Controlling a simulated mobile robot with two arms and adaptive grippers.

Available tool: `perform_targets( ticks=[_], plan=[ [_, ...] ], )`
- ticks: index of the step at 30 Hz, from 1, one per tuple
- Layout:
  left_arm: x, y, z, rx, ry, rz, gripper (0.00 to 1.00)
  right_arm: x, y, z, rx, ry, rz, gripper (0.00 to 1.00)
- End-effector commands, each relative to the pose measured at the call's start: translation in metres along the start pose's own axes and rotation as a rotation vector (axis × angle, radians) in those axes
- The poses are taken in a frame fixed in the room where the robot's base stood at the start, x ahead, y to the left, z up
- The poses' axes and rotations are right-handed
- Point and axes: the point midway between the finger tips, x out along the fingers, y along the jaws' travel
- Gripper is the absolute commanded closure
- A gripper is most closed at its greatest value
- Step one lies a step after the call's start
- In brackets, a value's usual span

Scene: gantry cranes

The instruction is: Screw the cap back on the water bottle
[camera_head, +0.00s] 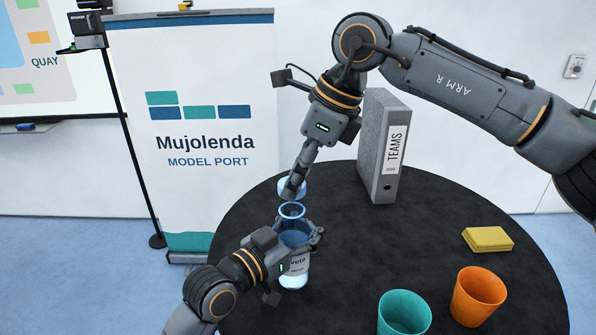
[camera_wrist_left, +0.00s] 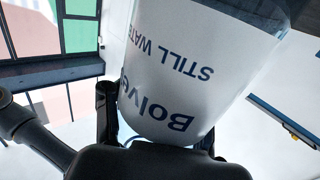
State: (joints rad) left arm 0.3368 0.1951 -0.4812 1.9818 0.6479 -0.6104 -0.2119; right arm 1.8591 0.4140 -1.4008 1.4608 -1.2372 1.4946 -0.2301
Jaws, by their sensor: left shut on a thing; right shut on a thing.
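The water bottle (camera_head: 296,268) stands upright over the dark round table, with a white label and a bluish clear body. My left gripper (camera_head: 297,248) is shut around it from the left. In the left wrist view the bottle (camera_wrist_left: 195,75) fills the middle, its label reading upside down, between the gripper fingers. The open mouth ring of the bottle (camera_head: 292,211) shows at its top. My right gripper (camera_head: 293,188) points down above the mouth, shut on a pale blue cap (camera_head: 300,184). The cap appears just above the mouth and apart from it; fingers hide part of it.
A teal cup (camera_head: 404,314) and an orange cup (camera_head: 478,296) stand at the table's front right. A yellow sponge-like block (camera_head: 487,239) lies behind them.

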Motion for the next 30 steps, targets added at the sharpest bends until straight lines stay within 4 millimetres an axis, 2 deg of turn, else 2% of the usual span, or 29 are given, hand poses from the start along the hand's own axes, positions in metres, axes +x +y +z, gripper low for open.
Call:
perform_targets(
  ticks=[8, 18, 30],
  plan=[
    [0.000, 0.000, 0.002, 0.000, -0.005, 0.000, 1.00, 0.001, 0.000, 0.000, 0.002, 0.000, -0.001, 0.68],
    [0.000, 0.000, 0.002, 0.000, -0.004, 0.000, 1.00, 0.016, 0.002, -0.006, 0.041, 0.000, -0.016, 0.68],
    [0.000, 0.000, 0.002, 0.001, -0.004, -0.001, 1.00, 0.017, 0.002, -0.006, 0.044, -0.001, -0.018, 0.68]
  ],
)
